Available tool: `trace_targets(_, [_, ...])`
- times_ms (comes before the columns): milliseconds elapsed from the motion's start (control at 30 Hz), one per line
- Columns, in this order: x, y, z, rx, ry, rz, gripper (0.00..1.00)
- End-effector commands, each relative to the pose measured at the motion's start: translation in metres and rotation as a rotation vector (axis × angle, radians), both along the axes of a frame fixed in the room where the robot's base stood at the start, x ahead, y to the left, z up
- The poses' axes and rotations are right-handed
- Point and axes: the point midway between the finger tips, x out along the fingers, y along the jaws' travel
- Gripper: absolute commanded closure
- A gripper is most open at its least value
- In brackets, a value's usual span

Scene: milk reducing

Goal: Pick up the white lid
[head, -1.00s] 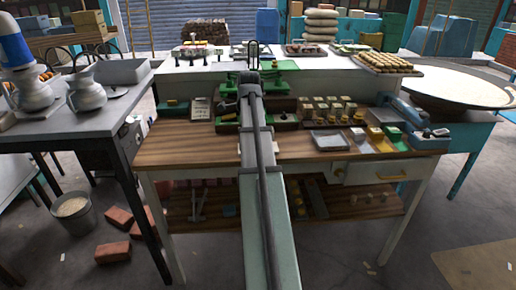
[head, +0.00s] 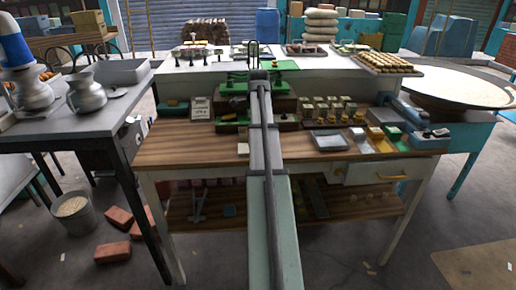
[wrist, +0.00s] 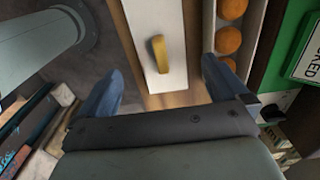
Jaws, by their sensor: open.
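In the wrist view, a white flat piece with a yellow handle (wrist: 157,50) lies ahead of my gripper (wrist: 168,82), between the lines of its two fingers. I cannot tell for sure whether this piece is the white lid. My gripper is open, its blue-grey fingers spread wide with nothing held between them. The fingertips look apart from the white piece. In the head view my arm reaches over the wooden workbench (head: 185,150), and my gripper cannot be made out at its far end. No white lid can be clearly picked out in the head view.
In the head view, small blocks and trays (head: 328,140) crowd the bench's right side. A grey table (head: 85,115) stands left.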

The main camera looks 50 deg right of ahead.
Motion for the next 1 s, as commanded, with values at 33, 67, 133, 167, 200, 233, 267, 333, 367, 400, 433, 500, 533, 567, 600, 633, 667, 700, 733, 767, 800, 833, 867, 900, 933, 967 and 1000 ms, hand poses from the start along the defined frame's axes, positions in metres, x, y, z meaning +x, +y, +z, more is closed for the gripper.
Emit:
trace_targets(33, [0.0, 0.0, -0.001, 0.0, 0.0, 0.0, 0.0])
trace_targets(67, [0.0, 0.0, -0.002, 0.0, 0.0, 0.0, 0.0])
trace_targets(133, [0.0, 0.0, -0.004, 0.0, 0.0, 0.0, 0.0])
trace_targets(167, [0.0, -0.001, -0.006, 0.0, 0.0, 0.0, 0.0])
trace_targets(200, [-0.001, -0.001, -0.009, 0.0, 0.0, 0.0, 0.0])
trace_targets(233, [-0.001, -0.001, -0.012, 0.0, 0.0, 0.0, 0.0])
trace_targets(267, [-0.001, -0.002, -0.015, 0.001, 0.001, 0.0, 0.0])
trace_targets(333, [-0.002, -0.003, -0.024, 0.001, 0.001, 0.0, 0.0])
trace_targets(367, [-0.002, -0.003, -0.027, 0.001, 0.001, 0.0, 0.0])
trace_targets(400, [-0.003, -0.004, -0.033, 0.001, 0.001, 0.0, 0.0])
trace_targets(433, [-0.003, -0.004, -0.037, 0.001, 0.001, 0.0, 0.0])
trace_targets(500, [-0.003, -0.004, -0.046, 0.001, 0.001, 0.001, 0.0])
trace_targets(533, [-0.003, -0.004, -0.048, 0.001, 0.001, 0.001, 0.0])
trace_targets(567, [-0.003, -0.004, -0.051, 0.001, 0.001, 0.001, 0.0])
trace_targets(600, [-0.002, -0.004, -0.052, 0.0, 0.0, 0.001, 0.0])
trace_targets(633, [-0.002, -0.004, -0.053, 0.0, 0.0, 0.001, 0.0])
trace_targets(667, [-0.002, -0.004, -0.054, -0.001, -0.001, 0.001, 0.0])
trace_targets(700, [-0.002, -0.004, -0.054, -0.001, -0.001, 0.001, 0.0])
trace_targets(733, [-0.002, -0.004, -0.054, -0.001, -0.001, 0.001, 0.0])
trace_targets(767, [-0.002, -0.004, -0.054, -0.001, -0.001, 0.001, 0.0])
trace_targets(800, [-0.002, -0.004, -0.053, -0.001, -0.001, 0.001, 0.0])
trace_targets(833, [-0.002, -0.004, -0.053, -0.001, -0.001, 0.001, 0.0])
trace_targets(867, [-0.002, -0.004, -0.053, -0.001, -0.001, 0.001, 0.03])
trace_targets(900, [-0.002, -0.004, -0.053, -0.001, -0.001, 0.001, 0.07])
trace_targets(933, [-0.002, -0.004, -0.053, -0.001, -0.001, 0.001, 0.1])
trace_targets(967, [-0.002, -0.004, -0.053, -0.001, -0.001, 0.001, 0.12])
trace_targets(1000, [-0.002, -0.004, -0.053, -0.001, -0.001, 0.001, 0.16])
